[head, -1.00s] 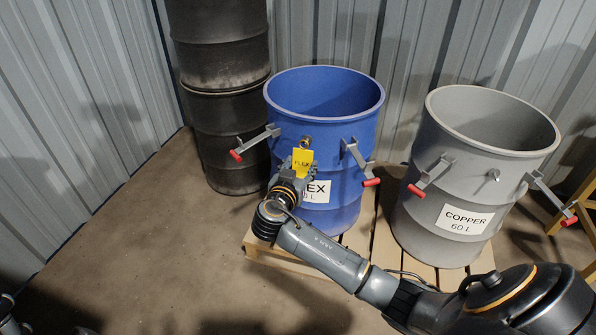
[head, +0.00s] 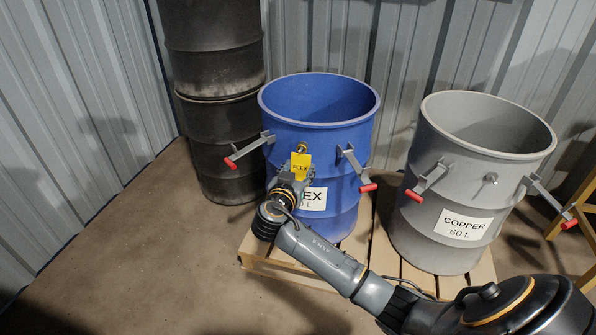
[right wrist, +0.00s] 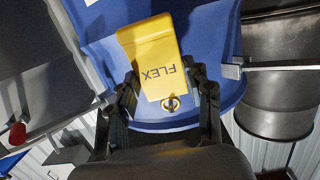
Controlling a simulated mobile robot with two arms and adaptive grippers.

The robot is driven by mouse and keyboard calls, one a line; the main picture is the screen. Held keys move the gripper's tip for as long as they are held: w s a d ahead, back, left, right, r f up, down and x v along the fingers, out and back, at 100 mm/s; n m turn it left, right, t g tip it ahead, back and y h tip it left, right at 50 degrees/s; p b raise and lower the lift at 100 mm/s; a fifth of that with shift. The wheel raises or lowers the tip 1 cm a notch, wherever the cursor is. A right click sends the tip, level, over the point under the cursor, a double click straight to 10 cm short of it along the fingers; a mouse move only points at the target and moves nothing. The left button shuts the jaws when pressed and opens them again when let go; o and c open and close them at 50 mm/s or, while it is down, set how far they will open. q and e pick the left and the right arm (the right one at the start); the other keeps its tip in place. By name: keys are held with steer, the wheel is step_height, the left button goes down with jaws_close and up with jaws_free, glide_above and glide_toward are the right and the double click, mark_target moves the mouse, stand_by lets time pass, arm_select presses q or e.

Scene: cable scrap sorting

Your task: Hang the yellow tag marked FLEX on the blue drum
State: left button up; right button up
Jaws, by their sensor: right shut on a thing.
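The yellow tag (head: 300,168) marked FLEX stands upright before the front of the blue drum (head: 343,135). A brass peg (head: 302,147) on the drum shows just above the tag's top. In the right wrist view the tag (right wrist: 150,45) appears upside down between my right gripper's fingers (right wrist: 168,90), with a brass ring shape (right wrist: 171,103) at its top end. I cannot tell whether the peg passes through the tag's hole. My left gripper is out of view.
The grey COPPER drum (head: 437,205) stands to the right on the same wooden pallet (head: 380,250). Grey arms with red ends (head: 366,188) stick out from both drums. Stacked dark drums (head: 222,150) stand at left. The floor at left is clear.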

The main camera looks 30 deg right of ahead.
stand_by(0.4)
steer(key=o, duration=1.1)
